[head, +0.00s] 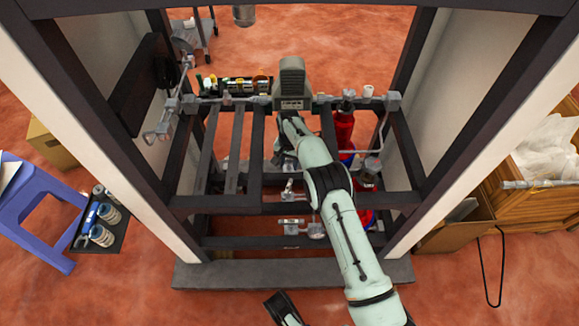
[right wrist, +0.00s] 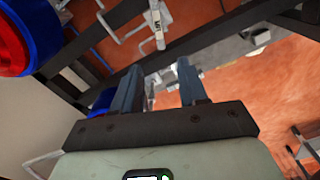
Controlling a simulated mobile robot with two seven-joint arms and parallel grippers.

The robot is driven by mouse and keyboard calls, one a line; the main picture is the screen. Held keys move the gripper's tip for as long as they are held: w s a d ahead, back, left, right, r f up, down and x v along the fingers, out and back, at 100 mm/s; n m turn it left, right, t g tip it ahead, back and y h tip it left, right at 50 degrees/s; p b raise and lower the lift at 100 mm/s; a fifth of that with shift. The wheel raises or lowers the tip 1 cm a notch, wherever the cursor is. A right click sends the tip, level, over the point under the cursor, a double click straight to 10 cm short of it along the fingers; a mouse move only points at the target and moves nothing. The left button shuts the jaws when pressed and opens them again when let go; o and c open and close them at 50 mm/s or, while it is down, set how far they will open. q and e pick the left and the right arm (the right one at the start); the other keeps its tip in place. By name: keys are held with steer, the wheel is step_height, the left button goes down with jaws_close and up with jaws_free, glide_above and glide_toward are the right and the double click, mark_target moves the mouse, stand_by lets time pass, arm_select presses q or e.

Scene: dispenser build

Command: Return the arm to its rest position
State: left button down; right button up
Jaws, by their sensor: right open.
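My right arm (head: 345,225) reaches from the bottom right up into the dark metal frame (head: 225,200), its far end by the grey boxy unit (head: 291,80) on the frame's rear bar. In the head view its fingers are hard to make out. In the right wrist view my right gripper (right wrist: 160,88) shows two blue-grey fingers standing apart, with nothing held between them. A pale metal fitting (right wrist: 155,22) shows beyond the fingertips; I cannot tell its distance.
Frame bars and pipe fittings (head: 292,228) lie close around the arm. A red cylinder (head: 344,128) stands just right of it. A small shelf with jars (head: 102,236) and a purple stool (head: 45,205) are at left, a wooden crate (head: 550,190) at right. Open floor lies in front.

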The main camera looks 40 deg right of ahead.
stand_by(0.6)
